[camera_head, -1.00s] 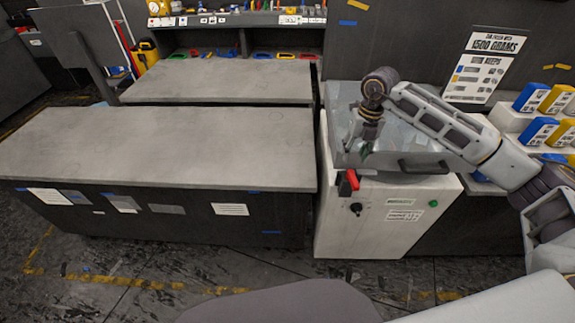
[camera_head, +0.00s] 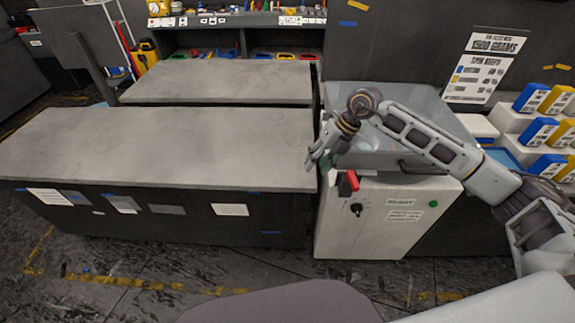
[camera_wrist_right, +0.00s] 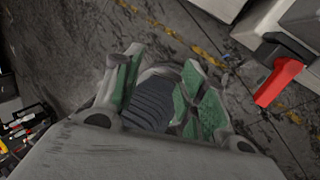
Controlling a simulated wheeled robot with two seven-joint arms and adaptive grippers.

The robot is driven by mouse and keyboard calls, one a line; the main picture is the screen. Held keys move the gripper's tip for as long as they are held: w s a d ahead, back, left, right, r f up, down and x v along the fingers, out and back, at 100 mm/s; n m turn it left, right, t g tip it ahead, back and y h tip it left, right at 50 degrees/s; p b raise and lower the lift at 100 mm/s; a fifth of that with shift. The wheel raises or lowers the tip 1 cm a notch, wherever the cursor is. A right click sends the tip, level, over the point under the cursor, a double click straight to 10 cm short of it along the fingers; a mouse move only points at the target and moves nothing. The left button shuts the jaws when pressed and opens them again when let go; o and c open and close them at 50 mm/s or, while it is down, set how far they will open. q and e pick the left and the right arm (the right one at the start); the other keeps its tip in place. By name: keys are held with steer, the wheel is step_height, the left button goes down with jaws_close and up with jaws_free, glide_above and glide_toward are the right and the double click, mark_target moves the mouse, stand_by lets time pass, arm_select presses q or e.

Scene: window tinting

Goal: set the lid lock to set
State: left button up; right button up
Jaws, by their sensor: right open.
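The lid lock shows as a red handle (camera_head: 348,183) on a dark mount, at the upper front left of a white cabinet (camera_head: 340,228). It also shows as a red lever (camera_wrist_right: 279,82) at the right of the right wrist view. A grey lid (camera_head: 415,115) lies shut on top of the cabinet. My right gripper (camera_head: 318,161) is open and empty, above and left of the red handle and apart from it. Its green-padded fingers (camera_wrist_right: 158,95) are spread in the right wrist view with floor behind them. My left gripper is not in view.
A black knob (camera_head: 356,209) and a green button (camera_head: 433,204) are on the cabinet front. A bare grey table (camera_head: 160,150) stands close at the left. Blue and yellow boxes (camera_head: 545,130) stand on white steps at the right.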

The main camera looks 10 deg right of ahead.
steer(key=s+a+r+y, duration=0.1)
steer(key=a+y, duration=0.3)
steer(key=a, duration=0.5)
steer(key=shift+s+a+r+n, duration=0.25)
steer(key=shift+a+r+n, duration=0.1)
steer(key=shift+r, duration=0.15)
